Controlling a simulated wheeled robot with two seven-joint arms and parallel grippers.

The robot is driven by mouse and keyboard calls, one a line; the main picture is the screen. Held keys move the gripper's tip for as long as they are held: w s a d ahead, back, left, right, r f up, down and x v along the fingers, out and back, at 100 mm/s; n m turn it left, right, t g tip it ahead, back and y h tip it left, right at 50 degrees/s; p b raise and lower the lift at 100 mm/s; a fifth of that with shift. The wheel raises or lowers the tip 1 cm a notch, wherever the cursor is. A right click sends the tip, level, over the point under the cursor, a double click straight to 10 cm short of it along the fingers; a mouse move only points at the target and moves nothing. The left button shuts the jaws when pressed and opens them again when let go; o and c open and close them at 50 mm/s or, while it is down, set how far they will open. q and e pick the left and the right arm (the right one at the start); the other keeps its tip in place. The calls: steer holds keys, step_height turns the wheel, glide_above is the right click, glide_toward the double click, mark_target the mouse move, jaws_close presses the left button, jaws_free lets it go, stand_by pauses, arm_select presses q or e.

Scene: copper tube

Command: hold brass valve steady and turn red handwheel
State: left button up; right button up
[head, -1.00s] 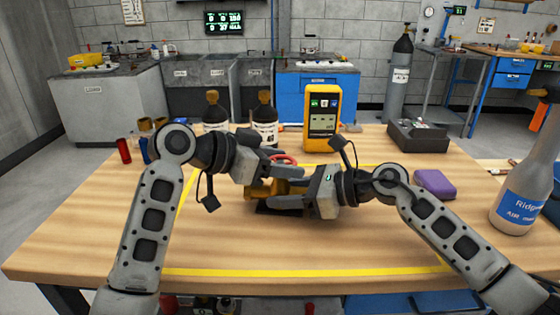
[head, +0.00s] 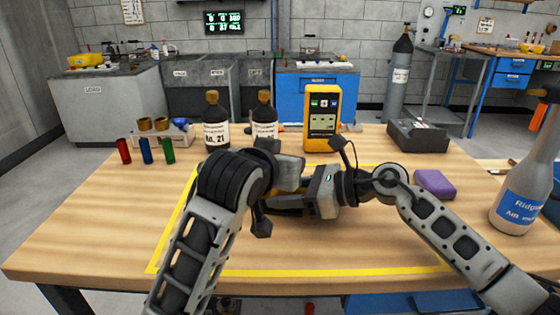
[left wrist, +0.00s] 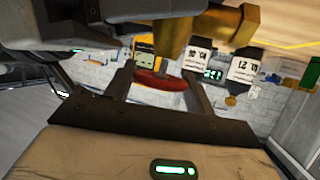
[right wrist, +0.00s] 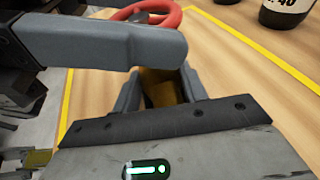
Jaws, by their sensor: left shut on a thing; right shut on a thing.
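My right gripper (right wrist: 160,90) is shut on the brass valve body. In the head view, my right gripper (head: 290,205) reaches in from the right, low beside the left one.
Two brown bottles (head: 216,125) and a yellow meter (head: 322,118) stand behind the grippers. Red, blue and green cylinders (head: 146,150) stand at left. A purple block (head: 434,184) and a large bottle (head: 520,195) are at right. The table front is clear.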

arm_select(q)
steer(key=shift+f+n+y, duration=0.15)
steer(key=shift+n+y, duration=0.15)
steer(key=shift+y, duration=0.1)
arm_select(e)
steer(key=shift+f, duration=0.1)
arm_select(q)
steer(key=o, duration=1)
steer(key=v, duration=1.2)
arm_select(e)
steer(key=o, duration=0.8)
steer(key=shift+o, duration=0.2)
